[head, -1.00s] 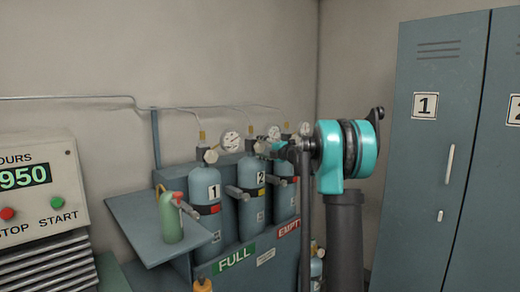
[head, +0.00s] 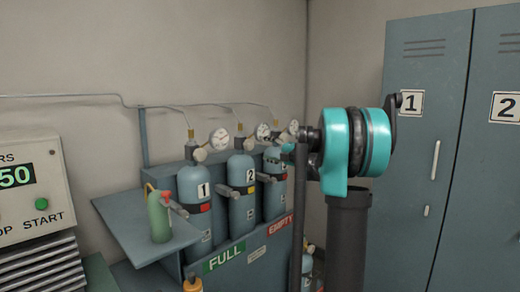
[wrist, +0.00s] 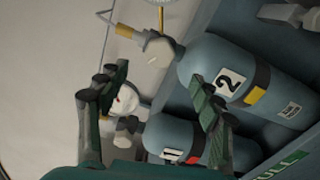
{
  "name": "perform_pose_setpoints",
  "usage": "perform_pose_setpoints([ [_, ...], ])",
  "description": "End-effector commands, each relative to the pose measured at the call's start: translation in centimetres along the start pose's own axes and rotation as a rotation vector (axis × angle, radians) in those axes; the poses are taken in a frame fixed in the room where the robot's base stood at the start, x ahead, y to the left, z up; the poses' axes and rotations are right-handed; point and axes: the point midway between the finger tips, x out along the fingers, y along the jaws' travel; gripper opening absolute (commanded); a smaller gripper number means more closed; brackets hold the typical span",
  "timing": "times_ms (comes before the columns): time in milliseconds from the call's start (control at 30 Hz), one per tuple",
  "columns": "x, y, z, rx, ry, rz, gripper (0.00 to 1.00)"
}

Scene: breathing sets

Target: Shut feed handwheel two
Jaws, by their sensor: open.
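Cylinder 2 (head: 242,205) is blue-grey, upright, in the middle of a row of three in a rack. A pale round knob (head: 249,146), apparently its handwheel, sits at its valve under a gauge (head: 263,131). In the wrist view cylinder 2 (wrist: 205,62) lies sideways with its pale knob (wrist: 158,53) at the neck, beyond the fingertips. My gripper (wrist: 160,88) is open and empty, its green fingers wide apart, not visibly touching the knob. Cylinder 1 (wrist: 158,132) shows between and behind the fingers. In the head view my arm hides most of the gripper.
Cylinder 1 (head: 195,205) stands left of cylinder 2. A shelf (head: 120,215) with a green bottle (head: 160,218) juts out at the left. A thin pipe (head: 65,96) runs along the wall above. Grey lockers (head: 425,150) stand at the right.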

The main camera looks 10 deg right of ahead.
Motion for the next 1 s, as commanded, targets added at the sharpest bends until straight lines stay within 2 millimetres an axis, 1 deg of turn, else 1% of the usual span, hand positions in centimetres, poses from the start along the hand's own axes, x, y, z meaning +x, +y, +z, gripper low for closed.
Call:
perform_pose_setpoints([
  [33,-0.4,0.0,0.0,0.000,-0.001,0.000,0.66],
  [133,-0.8,0.0,0.0,0.000,0.001,0.000,0.66],
  [433,-0.8,0.0,0.0,-0.002,0.001,0.000,0.66],
  [567,-0.9,0.0,0.0,-0.067,0.000,0.000,0.66],
  [667,-1.2,0.0,0.0,-0.213,0.000,0.000,0.66],
  [767,-1.5,0.0,0.1,-0.428,0.000,0.000,0.66],
  [1000,-2.3,0.0,0.1,-0.992,0.000,0.000,0.66],
])
